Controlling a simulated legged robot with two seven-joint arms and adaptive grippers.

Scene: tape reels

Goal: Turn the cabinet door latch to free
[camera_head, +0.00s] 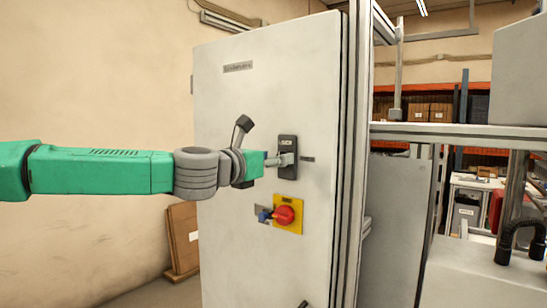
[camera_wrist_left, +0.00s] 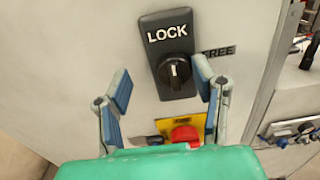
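The cabinet door (camera_head: 240,110) is a tall pale grey panel and appears closed. Its latch (camera_head: 287,150) is a dark upright plate, also in the left wrist view (camera_wrist_left: 165,38), with a round black knob (camera_wrist_left: 174,71). The knob's white mark points up toward the word LOCK; the word FREE (camera_wrist_left: 218,51) is on the door to the right. My left gripper (camera_head: 277,160) is in front of the latch. In the left wrist view it is open (camera_wrist_left: 161,72), one finger left and one right of the knob, with nothing between them. My right gripper is not in view.
A red rotary switch (camera_head: 284,215) on a yellow plate (camera_head: 295,228) sits just below the latch and close under my left gripper. A metal frame with a shelf (camera_head: 450,130) stands right of the cabinet. A brown panel (camera_head: 183,240) leans on the wall at left.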

